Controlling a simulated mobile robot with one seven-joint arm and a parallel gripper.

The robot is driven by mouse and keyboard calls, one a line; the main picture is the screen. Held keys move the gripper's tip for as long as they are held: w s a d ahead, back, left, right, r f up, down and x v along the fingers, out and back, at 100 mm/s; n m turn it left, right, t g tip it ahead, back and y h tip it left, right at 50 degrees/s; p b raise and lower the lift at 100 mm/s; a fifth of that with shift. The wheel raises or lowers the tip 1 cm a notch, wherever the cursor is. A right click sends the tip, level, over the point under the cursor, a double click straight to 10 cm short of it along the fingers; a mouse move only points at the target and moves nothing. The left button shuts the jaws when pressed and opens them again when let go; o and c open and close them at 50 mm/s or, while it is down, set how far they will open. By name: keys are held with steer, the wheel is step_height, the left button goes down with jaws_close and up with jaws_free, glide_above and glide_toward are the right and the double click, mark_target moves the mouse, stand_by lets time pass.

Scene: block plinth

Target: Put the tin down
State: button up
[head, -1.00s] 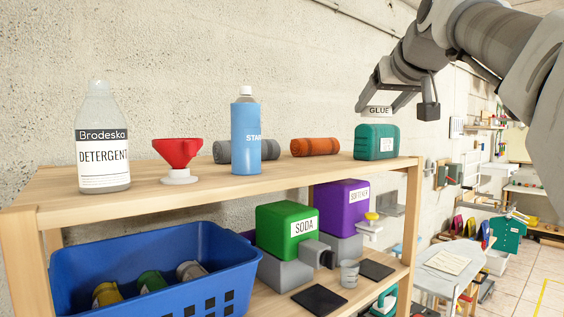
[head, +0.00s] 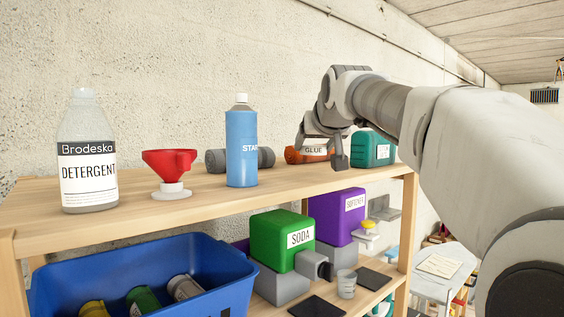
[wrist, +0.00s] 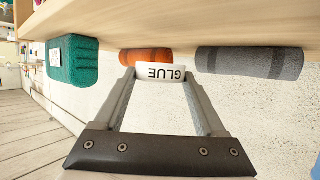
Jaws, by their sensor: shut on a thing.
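The tin (head: 314,150), with a white band marked GLUE, is held by my gripper (head: 319,153), one finger on each side of it. It is over the right part of the top shelf (head: 215,205), in front of the orange roll (head: 292,156) and left of the teal container (head: 373,149). In the wrist view the tin (wrist: 160,74) sits between the fingertips of my gripper (wrist: 159,80), and the picture is upside down. I cannot tell whether the tin's base touches the shelf.
The shelf's front strip is clear. Below are a blue basket (head: 140,285), a green soda container (head: 275,238) and a purple container (head: 335,212).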

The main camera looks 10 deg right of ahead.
mark_target(313, 176)
steer(key=shift+w+a+f, duration=0.15)
steer(key=shift+w, duration=0.05)
steer(key=shift+f, duration=1.95)
steer(key=shift+f+b, duration=0.2)
steer(key=shift+b, duration=0.1)
steer(key=o, duration=1.5)
steer(key=shift+r, duration=0.1)
